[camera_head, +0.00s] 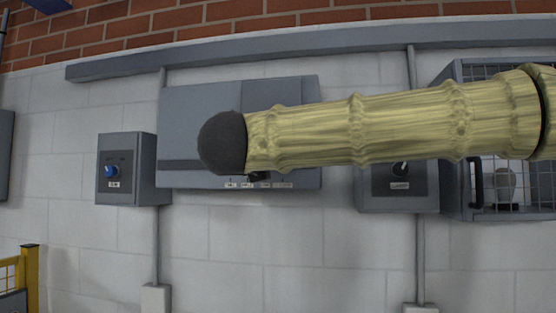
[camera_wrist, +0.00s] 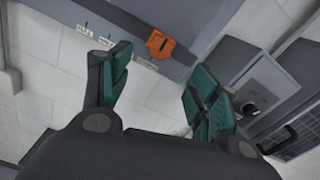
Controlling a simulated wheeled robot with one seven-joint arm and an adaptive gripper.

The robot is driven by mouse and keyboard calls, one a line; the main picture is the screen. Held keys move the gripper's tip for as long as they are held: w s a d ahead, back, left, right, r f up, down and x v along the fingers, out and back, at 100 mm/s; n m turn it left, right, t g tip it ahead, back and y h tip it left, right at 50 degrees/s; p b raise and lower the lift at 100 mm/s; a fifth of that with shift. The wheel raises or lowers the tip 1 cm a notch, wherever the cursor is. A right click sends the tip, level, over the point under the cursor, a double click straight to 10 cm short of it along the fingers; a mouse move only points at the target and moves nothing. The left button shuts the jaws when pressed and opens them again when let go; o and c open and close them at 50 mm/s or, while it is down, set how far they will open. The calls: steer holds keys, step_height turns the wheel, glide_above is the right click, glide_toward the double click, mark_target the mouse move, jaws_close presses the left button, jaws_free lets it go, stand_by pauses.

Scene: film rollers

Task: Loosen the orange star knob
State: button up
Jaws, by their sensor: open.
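In the wrist view, the orange knob (camera_wrist: 160,44) sits on the lower part of a grey panel (camera_wrist: 196,22), with a small dark mark on its face. It is small, so its star shape is not clear. My gripper (camera_wrist: 160,66) is open, its teal-padded fingers spread on either side below the knob. The knob shows just beyond the gap between the fingertips, and nothing is held. In the head view, my pale arm crosses in front of the grey panel (camera_head: 190,105). The knob is hidden there, and my gripper cannot be made out.
A grey box with a blue knob (camera_head: 111,170) is on the wall left of the panel. Right of the panel is a grey box with a black knob (camera_head: 400,170), then a mesh cage (camera_head: 530,205). Small white labels (camera_wrist: 105,43) line the panel edge. The wall below is mostly bare.

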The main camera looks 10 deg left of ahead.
steer(key=w+p, duration=0.5)
steer(key=w, duration=0.5)
steer(key=shift+w+r+p, duration=0.25)
steer(key=shift+w+p, duration=0.1)
steer(key=shift+p, duration=0.05)
steer(key=c, duration=1)
